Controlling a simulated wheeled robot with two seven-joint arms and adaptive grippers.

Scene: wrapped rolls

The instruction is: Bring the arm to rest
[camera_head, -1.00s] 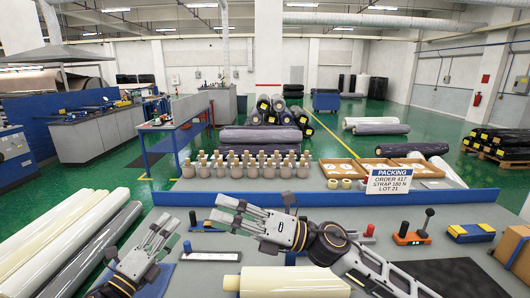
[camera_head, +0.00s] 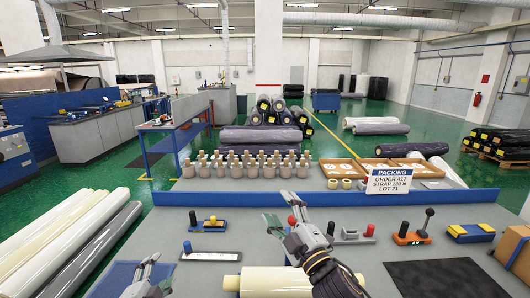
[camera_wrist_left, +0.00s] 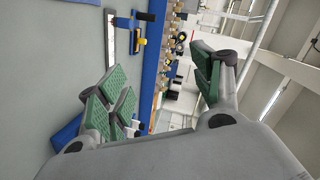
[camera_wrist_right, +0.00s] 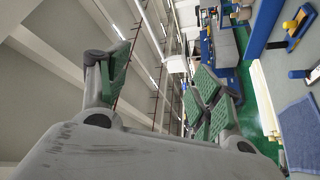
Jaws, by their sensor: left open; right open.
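My right gripper (camera_head: 284,213) is open and empty above the middle of the grey bench (camera_head: 215,220). Its forearm comes up from the bottom of the head view and passes in front of a cream roll. My left gripper (camera_head: 152,274) is low at the bottom left of the head view, open and partly cut off by the picture edge. In the left wrist view the green-padded fingers of my left gripper (camera_wrist_left: 165,92) stand wide apart with nothing between them. In the right wrist view the fingers of my right gripper (camera_wrist_right: 162,85) are also apart and empty.
The cream roll (camera_head: 255,281) lies at the bench's front. A black mat (camera_head: 435,277), a red-knobbed device (camera_head: 350,234), a lever box (camera_head: 410,238) and a cardboard box (camera_head: 512,251) are to the right. A blue ledge (camera_head: 230,198) with a packing sign (camera_head: 388,184) runs behind.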

